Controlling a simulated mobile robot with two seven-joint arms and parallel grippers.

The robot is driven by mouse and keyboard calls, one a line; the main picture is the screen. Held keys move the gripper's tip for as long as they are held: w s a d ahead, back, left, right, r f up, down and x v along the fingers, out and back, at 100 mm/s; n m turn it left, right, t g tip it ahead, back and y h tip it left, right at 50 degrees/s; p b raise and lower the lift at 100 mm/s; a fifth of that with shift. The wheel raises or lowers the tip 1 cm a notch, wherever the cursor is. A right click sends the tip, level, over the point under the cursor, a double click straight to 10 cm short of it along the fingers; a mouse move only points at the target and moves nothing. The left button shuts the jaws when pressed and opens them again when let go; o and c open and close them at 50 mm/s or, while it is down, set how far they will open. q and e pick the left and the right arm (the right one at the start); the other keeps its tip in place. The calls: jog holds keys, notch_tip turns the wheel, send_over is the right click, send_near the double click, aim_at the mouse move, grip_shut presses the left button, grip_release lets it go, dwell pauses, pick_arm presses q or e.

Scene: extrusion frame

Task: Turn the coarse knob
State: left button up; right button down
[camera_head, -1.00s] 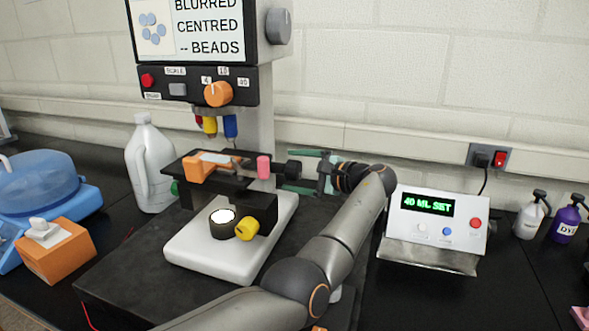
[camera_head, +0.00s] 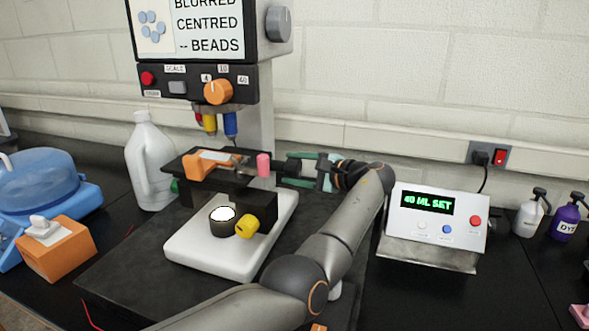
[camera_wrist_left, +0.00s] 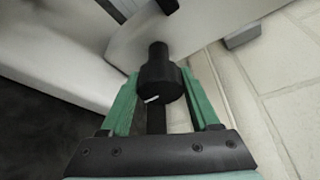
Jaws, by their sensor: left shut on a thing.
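The coarse knob (camera_head: 283,168) is black and sticks out on the right side of the microscope (camera_head: 254,130). In the left wrist view the knob (camera_wrist_left: 161,80) shows a white mark near the lower edge of its face. My left gripper (camera_head: 300,168) reaches in from the right, and its green fingers are shut on the knob. In the left wrist view the left gripper's fingers (camera_wrist_left: 166,100) lie on both sides of it. The microscope's screen (camera_head: 208,30) reads "BLURRED CENTRED -- BEADS". My right gripper is not in view.
A pink knob (camera_head: 263,165) and the dark stage (camera_head: 232,175) are close left of my gripper. A yellow knob (camera_head: 246,226) sits lower. A white jug (camera_head: 150,165) stands at left. A box reading "40 ML SET" (camera_head: 432,225) stands right of my arm.

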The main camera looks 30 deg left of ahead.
pick_arm(q)
jog(key=shift+c, duration=0.6)
jog(key=shift+r+m+p, duration=0.2)
jog(key=shift+m+p, duration=0.1)
jog(key=shift+p, duration=0.25)
jog(key=shift+f+m+g+h+b, duration=0.2)
jog(key=shift+m+g+h+b, duration=0.2)
jog(key=shift+m, duration=0.2)
jog(key=o, duration=1.3)
jog(key=shift+o, duration=0.2)
